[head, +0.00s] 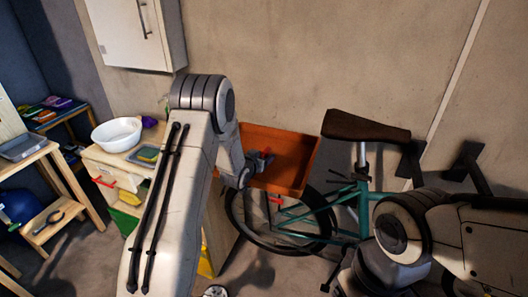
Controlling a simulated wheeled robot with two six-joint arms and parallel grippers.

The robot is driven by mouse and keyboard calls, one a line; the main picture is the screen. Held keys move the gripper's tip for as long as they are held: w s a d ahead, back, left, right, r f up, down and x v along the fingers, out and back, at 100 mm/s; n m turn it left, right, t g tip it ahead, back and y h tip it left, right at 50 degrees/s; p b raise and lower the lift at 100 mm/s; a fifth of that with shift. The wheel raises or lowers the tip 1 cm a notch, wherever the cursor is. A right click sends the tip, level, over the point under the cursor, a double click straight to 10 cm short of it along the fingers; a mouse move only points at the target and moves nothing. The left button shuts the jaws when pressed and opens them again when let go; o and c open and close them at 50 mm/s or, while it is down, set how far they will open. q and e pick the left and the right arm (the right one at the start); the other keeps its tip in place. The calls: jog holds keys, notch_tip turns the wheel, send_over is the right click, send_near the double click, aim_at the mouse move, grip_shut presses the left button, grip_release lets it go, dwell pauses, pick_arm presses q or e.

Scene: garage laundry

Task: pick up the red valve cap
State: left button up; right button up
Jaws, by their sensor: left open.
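My left gripper (262,163) is open and small in the head view, in front of the orange bin (299,160). A small bluish and reddish patch shows right by its fingers; I cannot tell what it is. I cannot make out the red valve cap for certain. My left arm hides part of the bin's left side and the worktop behind it. My right arm comes in at the lower right, and I see no right gripper there.
A teal bicycle (348,205) with a brown saddle (364,127) stands right of the bin. A white bowl (117,134) stands on the wooden cabinet at left.

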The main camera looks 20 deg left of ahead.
pick_arm(q)
jog(key=shift+w+f, duration=0.15)
jog(key=shift+w, duration=0.2)
grip_shut()
